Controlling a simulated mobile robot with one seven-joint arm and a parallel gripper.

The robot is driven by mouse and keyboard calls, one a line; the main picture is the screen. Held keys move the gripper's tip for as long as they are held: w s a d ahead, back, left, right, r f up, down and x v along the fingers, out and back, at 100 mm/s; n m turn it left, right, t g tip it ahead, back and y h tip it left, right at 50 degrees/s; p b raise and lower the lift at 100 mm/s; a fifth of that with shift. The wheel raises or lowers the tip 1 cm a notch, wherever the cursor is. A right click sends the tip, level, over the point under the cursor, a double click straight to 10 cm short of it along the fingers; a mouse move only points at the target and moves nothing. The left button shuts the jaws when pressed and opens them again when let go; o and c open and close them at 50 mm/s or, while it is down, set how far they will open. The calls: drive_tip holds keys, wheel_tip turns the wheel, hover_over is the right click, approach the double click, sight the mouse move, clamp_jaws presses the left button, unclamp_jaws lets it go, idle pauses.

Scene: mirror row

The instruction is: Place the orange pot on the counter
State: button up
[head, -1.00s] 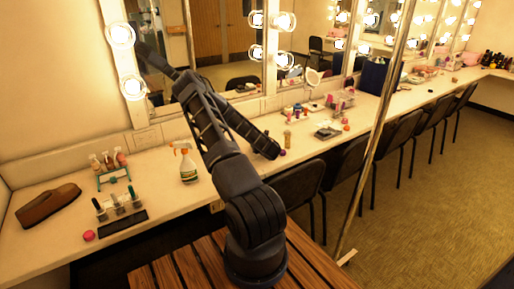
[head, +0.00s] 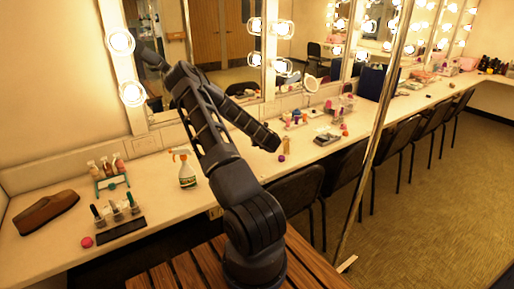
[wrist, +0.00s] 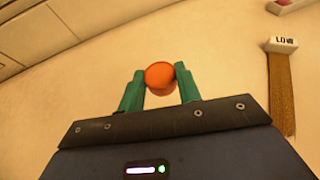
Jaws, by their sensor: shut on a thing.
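In the head view the dark end of my arm is over the front part of the counter (head: 160,210), and I cannot make out the fingers or the pot there.
A golden bottle (head: 287,145) stands close to my arm's end. A similar thing with a white labelled top (wrist: 282,45) is right in the wrist view. A spray bottle (head: 187,172) stands left of my arm. Chairs (head: 297,185) line the counter's front, and a pole (head: 375,140) rises at right.

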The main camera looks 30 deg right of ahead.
drive_tip(key=shift+r, duration=1)
drive_tip(key=w+a+r+n+y, duration=0.2)
drive_tip(key=w+a, duration=0.1)
drive_tip(key=a, duration=1.1)
drive_tip(key=w+a+r+n+y, duration=0.2)
drive_tip(key=w+a+r, duration=0.1)
drive_tip(key=a, duration=1.1)
drive_tip(key=w+a+r+n+y, duration=0.2)
drive_tip(key=w+a, duration=0.3)
drive_tip(key=a, duration=0.9)
drive_tip(key=shift+r+y, duration=0.5)
drive_tip(key=shift+r, duration=0.2)
drive_tip(key=shift+d, duration=0.2)
